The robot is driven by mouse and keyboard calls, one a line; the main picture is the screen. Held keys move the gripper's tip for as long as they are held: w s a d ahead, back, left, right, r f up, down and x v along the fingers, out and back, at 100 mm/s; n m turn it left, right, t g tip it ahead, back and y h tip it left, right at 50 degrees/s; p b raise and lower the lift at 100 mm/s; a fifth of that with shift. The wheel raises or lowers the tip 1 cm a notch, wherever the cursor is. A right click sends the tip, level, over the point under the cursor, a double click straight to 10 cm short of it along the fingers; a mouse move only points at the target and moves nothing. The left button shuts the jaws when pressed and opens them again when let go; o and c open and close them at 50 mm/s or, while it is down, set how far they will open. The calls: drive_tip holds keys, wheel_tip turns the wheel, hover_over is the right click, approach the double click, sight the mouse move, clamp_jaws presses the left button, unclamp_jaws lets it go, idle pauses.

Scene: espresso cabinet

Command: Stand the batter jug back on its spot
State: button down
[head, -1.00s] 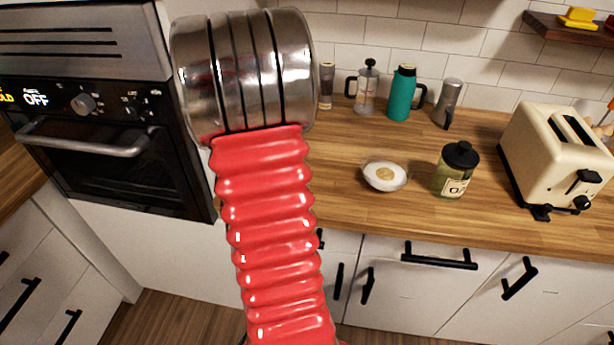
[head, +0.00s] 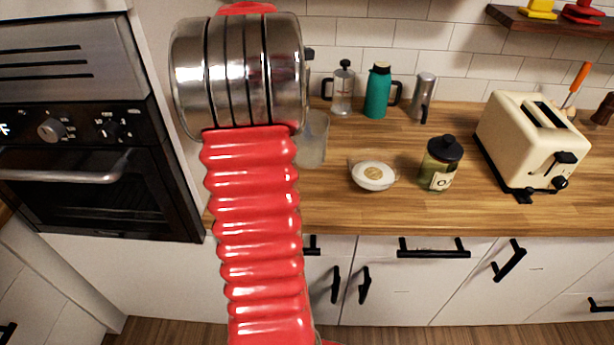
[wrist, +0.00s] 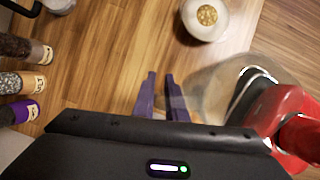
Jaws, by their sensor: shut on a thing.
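The batter jug (head: 313,140) is a translucent, cloudy vessel that shows just right of my arm in the head view. The arm hides its left part. In the wrist view the clear jug (wrist: 212,82) lies right of my gripper's dark purple fingers. My gripper (wrist: 162,92) is shut on the jug, seemingly at its handle side; the exact grip is hard to see through the clear wall. My gripper is hidden behind the arm in the head view. I cannot tell whether the jug's base touches the counter (head: 400,210).
A white bowl (head: 373,174) and a dark-lidded jar (head: 440,163) stand right of the jug. A press pot (head: 343,90), teal flask (head: 378,92) and grey canister (head: 424,97) line the back. A cream toaster (head: 530,140) stands right; the oven (head: 90,150) is left.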

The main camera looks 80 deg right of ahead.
drive_tip(key=shift+f, duration=2.3)
drive_tip(key=shift+f, duration=2.5)
drive_tip(key=shift+f, duration=0.1)
drive_tip(key=c, duration=1.8)
unclamp_jaws()
drive_tip(key=shift+o, duration=0.2)
drive_tip(key=v, duration=1.2)
